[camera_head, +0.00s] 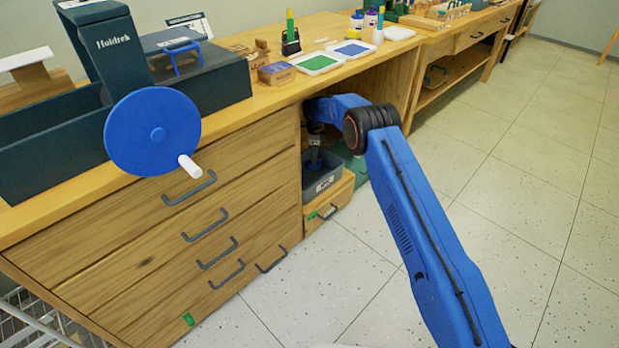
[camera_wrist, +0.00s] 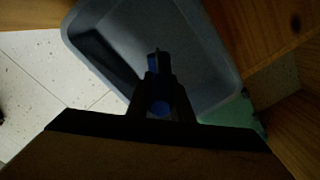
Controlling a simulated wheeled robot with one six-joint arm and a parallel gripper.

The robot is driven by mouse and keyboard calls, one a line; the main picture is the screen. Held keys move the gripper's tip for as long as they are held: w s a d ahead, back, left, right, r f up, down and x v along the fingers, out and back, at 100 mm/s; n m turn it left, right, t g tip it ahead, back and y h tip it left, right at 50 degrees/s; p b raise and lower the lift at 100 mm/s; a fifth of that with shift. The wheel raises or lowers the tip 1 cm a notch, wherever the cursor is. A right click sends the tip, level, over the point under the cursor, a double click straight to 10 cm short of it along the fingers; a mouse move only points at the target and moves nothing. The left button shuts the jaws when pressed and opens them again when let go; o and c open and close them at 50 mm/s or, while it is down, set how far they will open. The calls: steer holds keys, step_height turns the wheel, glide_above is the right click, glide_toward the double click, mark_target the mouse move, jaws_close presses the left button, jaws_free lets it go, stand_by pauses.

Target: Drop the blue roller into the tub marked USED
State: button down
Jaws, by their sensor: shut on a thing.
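My gripper (camera_wrist: 159,84) is shut on the blue roller (camera_wrist: 159,108) in the wrist view. Dark fingers cover much of the roller, and only small blue parts show. The grey-blue tub (camera_wrist: 215,60) lies beyond and below the fingertips, which point into its opening. Its inside is dim and looks empty where visible. In the head view my gripper (camera_head: 315,150) is above the tub (camera_head: 322,182) in the bay under the bench. The tub has a label on its front, too small to read.
The tub stands on a low wooden drawer box (camera_head: 335,204) between the bench's drawers (camera_head: 180,235) and a wooden side panel (camera_head: 388,90). The benchtop above holds green and blue ink trays (camera_head: 352,49) and a press with a blue wheel (camera_head: 140,145). Open floor lies right.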

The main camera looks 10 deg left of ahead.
steer(key=shift+f, duration=0.35)
steer(key=c, duration=1.5)
jaws_free()
steer(key=shift+d, duration=0.1)
